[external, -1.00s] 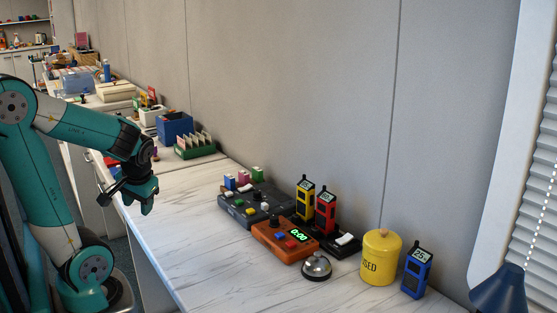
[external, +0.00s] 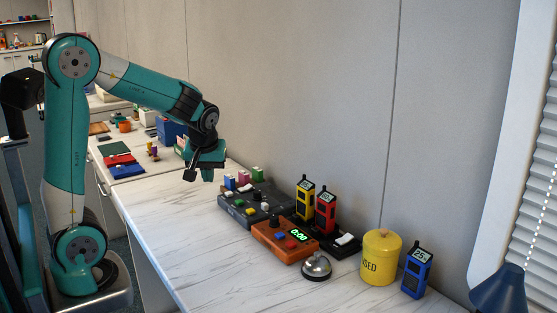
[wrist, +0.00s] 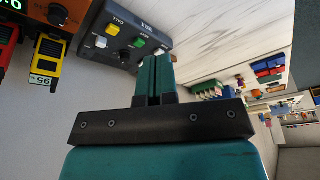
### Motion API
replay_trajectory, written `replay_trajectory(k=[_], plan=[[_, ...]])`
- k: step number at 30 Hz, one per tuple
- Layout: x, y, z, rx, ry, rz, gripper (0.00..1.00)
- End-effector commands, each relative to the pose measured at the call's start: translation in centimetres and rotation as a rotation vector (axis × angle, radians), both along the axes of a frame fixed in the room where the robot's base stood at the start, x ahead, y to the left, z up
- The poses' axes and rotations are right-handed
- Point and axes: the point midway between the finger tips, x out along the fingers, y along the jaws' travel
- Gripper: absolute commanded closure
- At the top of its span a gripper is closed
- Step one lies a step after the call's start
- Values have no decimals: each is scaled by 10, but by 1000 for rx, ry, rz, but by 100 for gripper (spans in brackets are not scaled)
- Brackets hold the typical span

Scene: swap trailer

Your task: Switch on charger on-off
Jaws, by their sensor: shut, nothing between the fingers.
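The charger (external: 348,249) is a black dock on the white counter in the external view. A yellow handset (external: 306,198) and a red handset (external: 326,212) stand in it. A white rocker switch (external: 345,239) is at its right end; I cannot tell its position. My gripper (external: 200,175) is above the counter, to the left of and apart from the charger. Its teal fingers (wrist: 155,78) are shut and empty in the wrist view. There the yellow handset (wrist: 47,62) and part of the red handset (wrist: 8,38) show at the left; the rocker is out of view.
A dark control box (external: 262,212) with knobs and coloured buttons lies between my gripper and the charger. An orange timer (external: 284,247) and a silver bell (external: 316,266) sit in front. A yellow canister (external: 381,258) and a blue handset (external: 416,273) stand right. The near counter is clear.

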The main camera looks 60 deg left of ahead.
Motion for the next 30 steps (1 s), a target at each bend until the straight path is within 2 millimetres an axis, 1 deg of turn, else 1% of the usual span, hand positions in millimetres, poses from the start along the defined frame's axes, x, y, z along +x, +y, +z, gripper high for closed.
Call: replay_trajectory(k=[1,2,3,5,6,8,9,12,15,18,21,30], plan=[[34,-21,15,-34,-37,41,100],[52,-34,18,-57,-63,76,100],[75,-52,20,-90,-94,121,100],[107,-81,23,-142,-138,191,100],[126,-101,23,-178,-162,236,100],[150,-131,22,-230,-191,298,100],[164,-150,20,-263,-206,340,100],[188,-192,15,-335,-230,426,100],[203,-222,10,-386,-245,489,100],[209,-239,5,-416,-250,525,100],[212,-245,3,-428,-253,542,100],[212,-245,2,-428,-253,545,100]])
